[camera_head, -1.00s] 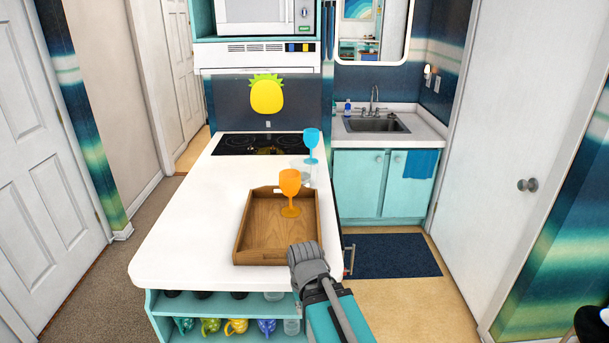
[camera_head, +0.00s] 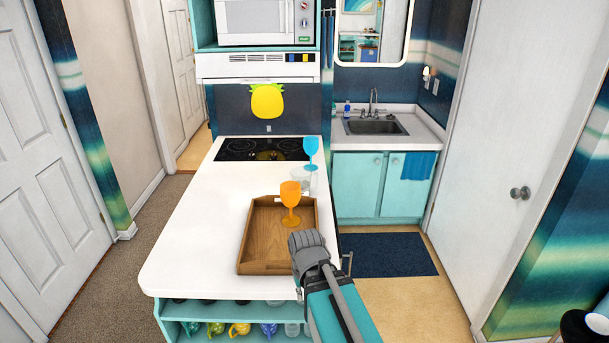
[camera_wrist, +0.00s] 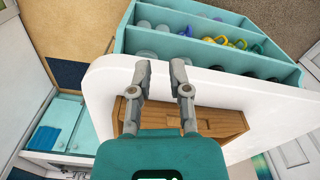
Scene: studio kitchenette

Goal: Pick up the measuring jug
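A clear see-through vessel (camera_head: 301,180) stands on the white counter behind the tray, partly hidden by the orange goblet. It may be the measuring jug, but its handle and markings cannot be made out. My gripper (camera_head: 308,243) is at the front right corner of the tray, nearer to me than the vessel and apart from it. In the wrist view my gripper's two fingers (camera_wrist: 160,68) are spread with nothing between them. They show over the counter edge and the tray. The vessel cannot be made out in the wrist view.
A wooden tray (camera_head: 265,268) holds an orange goblet (camera_head: 290,191). A blue goblet (camera_head: 310,149) stands close behind the clear vessel. The white counter (camera_head: 200,215) is clear left of the tray. Its teal shelf (camera_wrist: 205,65) below holds several mugs and glasses.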

